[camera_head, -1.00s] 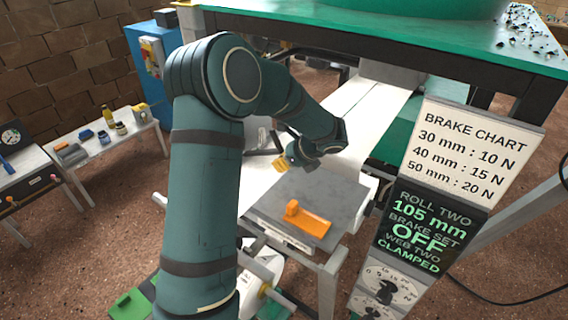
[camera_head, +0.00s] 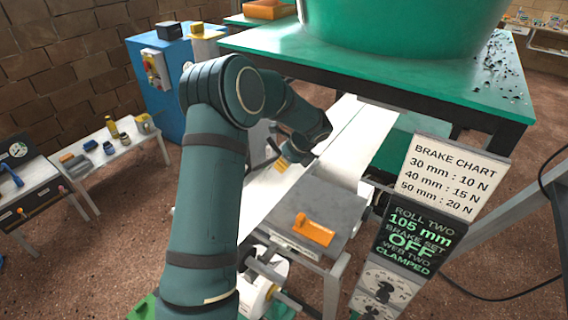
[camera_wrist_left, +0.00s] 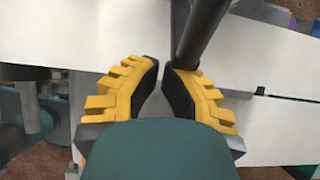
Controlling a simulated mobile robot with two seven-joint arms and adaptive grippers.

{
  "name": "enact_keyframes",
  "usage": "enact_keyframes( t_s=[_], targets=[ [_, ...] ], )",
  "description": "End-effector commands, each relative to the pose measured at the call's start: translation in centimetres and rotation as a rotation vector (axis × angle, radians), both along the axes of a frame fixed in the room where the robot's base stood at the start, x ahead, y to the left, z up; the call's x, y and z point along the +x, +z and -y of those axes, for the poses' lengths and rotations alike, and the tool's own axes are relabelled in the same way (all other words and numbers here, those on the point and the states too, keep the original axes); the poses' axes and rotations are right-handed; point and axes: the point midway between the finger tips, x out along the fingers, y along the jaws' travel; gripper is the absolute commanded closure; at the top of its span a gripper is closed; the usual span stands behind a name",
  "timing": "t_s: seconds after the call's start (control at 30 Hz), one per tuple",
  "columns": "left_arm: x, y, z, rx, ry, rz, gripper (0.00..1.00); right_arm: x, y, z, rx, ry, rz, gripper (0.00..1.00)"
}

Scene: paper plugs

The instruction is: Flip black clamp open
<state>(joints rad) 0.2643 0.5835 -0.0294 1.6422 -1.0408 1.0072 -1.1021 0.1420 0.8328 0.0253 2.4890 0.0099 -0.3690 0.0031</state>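The black clamp's bar (camera_wrist_left: 203,30) comes down from the top of the left wrist view. Its lower end is at the tip of the right-hand finger; I cannot tell whether they touch. In the head view a dark bar (camera_head: 272,146) shows just left of my left gripper (camera_head: 287,163). My left gripper's yellow-backed, dark-padded fingers (camera_wrist_left: 161,72) have a narrow gap between their tips, with nothing seen held. White paper web (camera_head: 350,135) lies beneath. The clamp's base is hidden. My right gripper is not in view.
A grey plate (camera_head: 285,208) with an orange lever (camera_head: 314,231) is in front of the gripper. A sign post (camera_head: 400,240) at right reads "WEB TWO CLAMPED". A green-topped table (camera_head: 400,75) stands behind; a side table (camera_head: 105,153) is at left.

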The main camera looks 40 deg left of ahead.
Motion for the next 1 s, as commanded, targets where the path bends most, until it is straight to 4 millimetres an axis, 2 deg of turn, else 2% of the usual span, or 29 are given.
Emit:
enact_keyframes(
  t_s=[0.1,0.4,1.0],
  targets=[
    [-0.1,1.3,-0.7,0.002,0.001,0.000,1.00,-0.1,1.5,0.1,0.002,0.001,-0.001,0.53],
    [-0.3,3.1,-2.5,0.002,0.001,0.000,1.00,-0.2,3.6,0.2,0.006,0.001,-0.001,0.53],
    [-0.4,3.6,-3.4,0.004,0.002,0.001,1.00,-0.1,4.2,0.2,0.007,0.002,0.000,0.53]
  ],
)
